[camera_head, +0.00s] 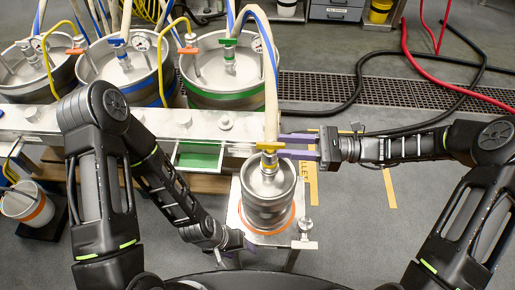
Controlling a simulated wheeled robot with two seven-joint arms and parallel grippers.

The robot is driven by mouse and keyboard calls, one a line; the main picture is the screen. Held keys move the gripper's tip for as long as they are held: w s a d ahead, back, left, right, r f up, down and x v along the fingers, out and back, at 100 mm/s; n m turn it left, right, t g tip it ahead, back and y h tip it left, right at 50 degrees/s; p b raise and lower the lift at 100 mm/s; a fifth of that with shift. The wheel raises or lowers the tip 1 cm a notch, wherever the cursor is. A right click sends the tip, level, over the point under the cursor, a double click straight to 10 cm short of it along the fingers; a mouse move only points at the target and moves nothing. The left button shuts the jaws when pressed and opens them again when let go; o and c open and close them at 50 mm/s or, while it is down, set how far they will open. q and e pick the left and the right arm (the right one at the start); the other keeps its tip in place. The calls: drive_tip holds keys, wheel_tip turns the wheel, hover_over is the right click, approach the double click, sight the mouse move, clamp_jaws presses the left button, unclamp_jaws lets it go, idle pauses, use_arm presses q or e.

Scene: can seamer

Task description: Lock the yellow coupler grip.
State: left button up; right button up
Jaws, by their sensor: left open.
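The yellow coupler grip (270,146) sits on top of the steel keg (267,200) at front centre, with a pale hose (271,95) rising from it. The keg stands on a light metal plate (236,215), with an orange ring around its base. My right gripper (283,147) comes in from the right. Its two purple fingers are spread apart, with their tips close to the right of the yellow grip; I cannot tell whether they touch it. My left gripper (246,242) is open, low at the front left of the keg and apart from the yellow grip. Its fingers are partly hidden.
Several larger kegs stand behind, including a green-banded keg (229,95) and a blue-banded keg (122,70). A metal rail (150,122) runs in front of them. A small metal fitting (304,228) stands at the plate's right corner. Red and black hoses lie on the floor at right.

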idle(0.3)
drive_tip(key=shift+a+r, duration=0.1)
drive_tip(key=shift+a, duration=0.5)
drive_tip(key=a+p, duration=0.1)
drive_tip(key=a, duration=0.5)
drive_tip(key=shift+a, duration=0.3)
drive_tip(key=shift+c, duration=0.3)
clamp_jaws()
